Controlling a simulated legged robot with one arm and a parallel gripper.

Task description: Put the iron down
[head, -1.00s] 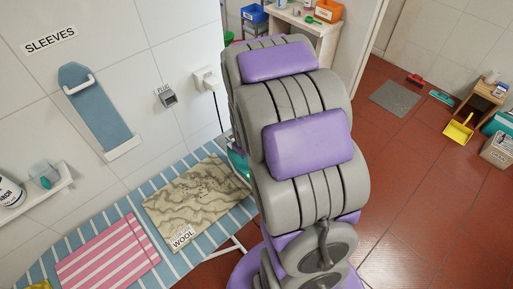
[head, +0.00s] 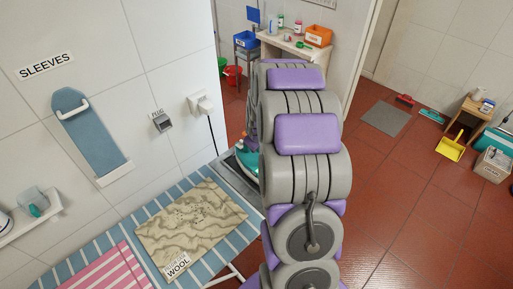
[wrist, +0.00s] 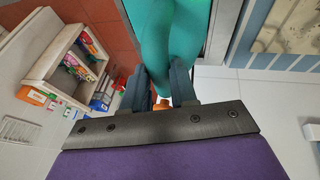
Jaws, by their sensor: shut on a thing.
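The teal iron (head: 246,160) shows in the head view just left of my arm, over or on the grey metal rest (head: 232,178) at the far end of the striped ironing board (head: 235,235). My arm hides much of it, and I cannot tell whether its sole touches the rest. In the wrist view, my gripper (wrist: 160,85) has its two dark fingers shut on the teal iron (wrist: 165,35). The edge of the grey rest (wrist: 221,30) runs beside the iron there.
A wool cloth (head: 190,225) and a pink striped cloth (head: 105,270) lie on the board. A wall socket (head: 202,104) with a cord is above the rest. A shelf table (head: 285,42) with bins stands behind. Red floor (head: 400,200) is open at right.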

